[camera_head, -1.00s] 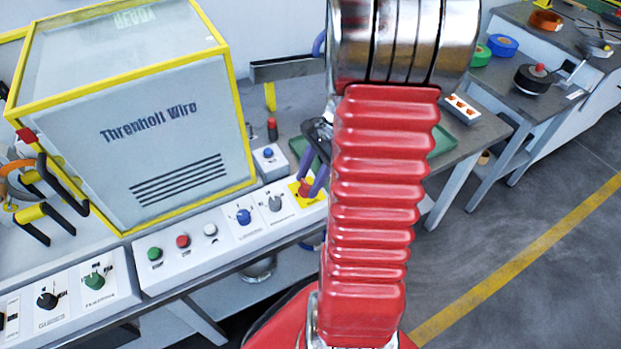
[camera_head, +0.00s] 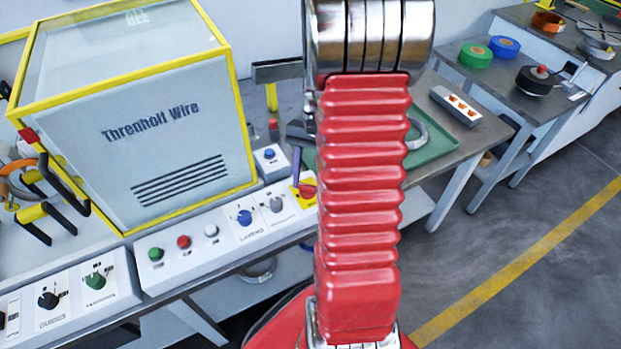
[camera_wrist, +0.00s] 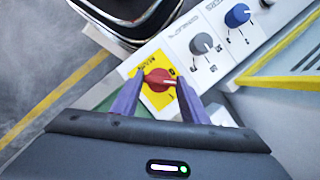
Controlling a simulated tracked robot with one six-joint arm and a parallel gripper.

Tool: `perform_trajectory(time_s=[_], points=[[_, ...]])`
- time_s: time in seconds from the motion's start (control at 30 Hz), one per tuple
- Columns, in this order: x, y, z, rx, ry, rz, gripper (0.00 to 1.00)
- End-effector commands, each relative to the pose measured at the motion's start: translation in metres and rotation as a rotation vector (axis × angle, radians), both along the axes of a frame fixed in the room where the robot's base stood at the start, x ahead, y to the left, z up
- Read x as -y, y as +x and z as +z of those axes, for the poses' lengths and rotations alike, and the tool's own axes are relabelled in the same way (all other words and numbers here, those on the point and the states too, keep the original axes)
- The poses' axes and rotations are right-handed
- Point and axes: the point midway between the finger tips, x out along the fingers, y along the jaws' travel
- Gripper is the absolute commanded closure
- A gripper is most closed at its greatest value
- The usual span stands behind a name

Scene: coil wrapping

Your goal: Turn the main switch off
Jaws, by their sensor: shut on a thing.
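The main switch is a red rotary knob (camera_wrist: 159,79) on a yellow plate (camera_wrist: 148,100), at the end of the white control panel. In the wrist view my gripper (camera_wrist: 160,84) has its two purple fingers on either side of the knob, shut on it. The knob's bar lies roughly across the picture, from finger to finger. In the head view the red knob (camera_head: 308,190) shows just left of my red arm sleeve, with one purple finger (camera_head: 297,167) above it. The other finger is hidden there by my arm.
Grey (camera_head: 275,203) and blue (camera_head: 243,217) selector knobs sit left of the switch on the panel. A small box with a blue button (camera_head: 269,154) stands behind. The yellow-framed wire machine (camera_head: 150,130) rises at left. A green tray (camera_head: 440,146) lies right of my arm.

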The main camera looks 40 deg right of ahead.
Motion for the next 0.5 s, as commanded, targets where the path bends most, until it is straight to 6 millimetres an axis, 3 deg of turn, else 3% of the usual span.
perform_trajectory(time_s=[0.5], points=[[-0.0065, -0.0004, -0.0013, -0.010, 0.012, 0.490, 0.82]])
